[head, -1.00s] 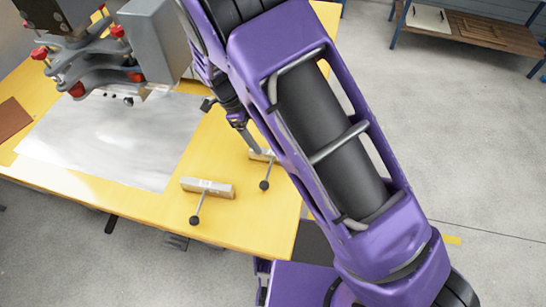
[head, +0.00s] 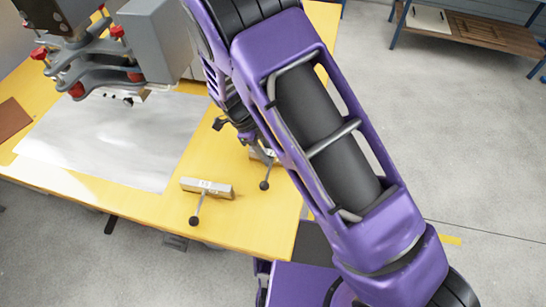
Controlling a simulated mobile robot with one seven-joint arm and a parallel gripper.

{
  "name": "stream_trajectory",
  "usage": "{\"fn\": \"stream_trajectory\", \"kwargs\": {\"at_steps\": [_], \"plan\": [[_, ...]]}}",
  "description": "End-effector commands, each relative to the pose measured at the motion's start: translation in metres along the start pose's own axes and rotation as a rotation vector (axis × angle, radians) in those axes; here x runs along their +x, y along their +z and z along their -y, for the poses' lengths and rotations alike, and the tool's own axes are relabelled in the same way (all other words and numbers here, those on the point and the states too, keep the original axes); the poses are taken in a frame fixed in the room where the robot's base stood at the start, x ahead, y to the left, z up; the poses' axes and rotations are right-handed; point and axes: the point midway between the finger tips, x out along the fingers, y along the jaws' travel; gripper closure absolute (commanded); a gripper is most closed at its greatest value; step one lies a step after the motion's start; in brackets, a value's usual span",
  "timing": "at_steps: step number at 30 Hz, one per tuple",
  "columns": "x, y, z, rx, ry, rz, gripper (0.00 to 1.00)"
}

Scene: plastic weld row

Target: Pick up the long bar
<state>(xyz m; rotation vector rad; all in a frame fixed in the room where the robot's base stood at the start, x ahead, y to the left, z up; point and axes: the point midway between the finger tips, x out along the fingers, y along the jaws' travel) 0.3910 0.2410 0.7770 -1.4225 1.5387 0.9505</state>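The left bar (head: 207,188) is in full view. The right bar (head: 256,155) is mostly hidden behind my purple arm; only its left end and its ball-ended rod show. I cannot tell which one is the long bar. The lower end of my gripper (head: 254,138) shows in part beside the arm, just above or at the right bar. My fingertips are hidden, so I cannot see whether they touch or hold it.
A bright metal sheet (head: 110,140) covers the table's left part. A grey machine with red knobs (head: 95,55) overhangs it at the back left. A brown plate (head: 12,118) lies at the left edge.

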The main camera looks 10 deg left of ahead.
Motion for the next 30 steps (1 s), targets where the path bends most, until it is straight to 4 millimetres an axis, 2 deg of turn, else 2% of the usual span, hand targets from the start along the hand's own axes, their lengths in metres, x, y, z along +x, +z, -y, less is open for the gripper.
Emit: {"fn": "stream_trajectory", "kwargs": {"at_steps": [1,5,30], "plan": [[-0.0002,0.0001,0.0001,0.000,0.000,0.000,0.78],[-0.0003,0.0001,0.0001,0.000,0.000,0.000,1.00],[-0.0005,0.0000,0.0001,0.000,0.000,0.000,1.00]]}}
